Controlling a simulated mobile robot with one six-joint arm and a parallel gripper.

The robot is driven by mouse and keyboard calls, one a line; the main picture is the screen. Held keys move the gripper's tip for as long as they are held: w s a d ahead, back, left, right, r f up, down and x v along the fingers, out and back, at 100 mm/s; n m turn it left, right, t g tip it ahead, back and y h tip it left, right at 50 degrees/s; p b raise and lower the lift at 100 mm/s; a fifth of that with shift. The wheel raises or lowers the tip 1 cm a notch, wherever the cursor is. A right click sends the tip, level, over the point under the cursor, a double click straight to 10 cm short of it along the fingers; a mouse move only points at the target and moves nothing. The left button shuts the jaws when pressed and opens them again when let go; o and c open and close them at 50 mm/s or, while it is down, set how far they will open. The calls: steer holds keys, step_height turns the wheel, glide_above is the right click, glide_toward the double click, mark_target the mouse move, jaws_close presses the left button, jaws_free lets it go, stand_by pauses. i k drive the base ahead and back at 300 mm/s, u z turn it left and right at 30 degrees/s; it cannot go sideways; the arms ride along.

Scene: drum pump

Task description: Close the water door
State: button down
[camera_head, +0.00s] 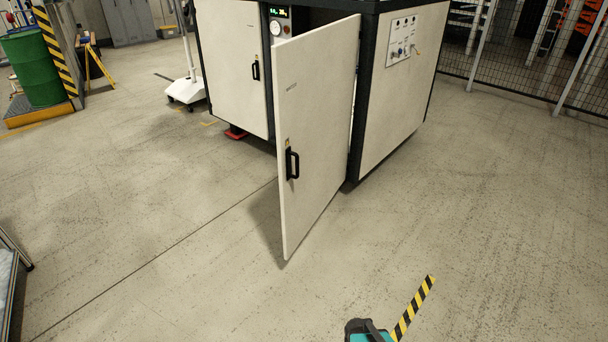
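A cream-coloured cabinet door (318,130) stands wide open, swung out from the right front corner of a machine cabinet (400,95) with black edges. A black handle (292,164) sits on the door near its free edge. A second cream door (235,60) on the left of the cabinet front is shut and has its own black handle. No label that I can read tells which one is the water door. My gripper is not in view.
A teal and black object (368,331) and a yellow-black striped strip (414,307) show at the bottom edge. A green drum (33,68) stands at the far left, a mesh fence (540,75) at the right. The floor around the open door is clear.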

mark_target(314, 71)
steer(key=u, duration=1.15)
steer(key=i, duration=0.7)
steer(key=z, duration=0.2)
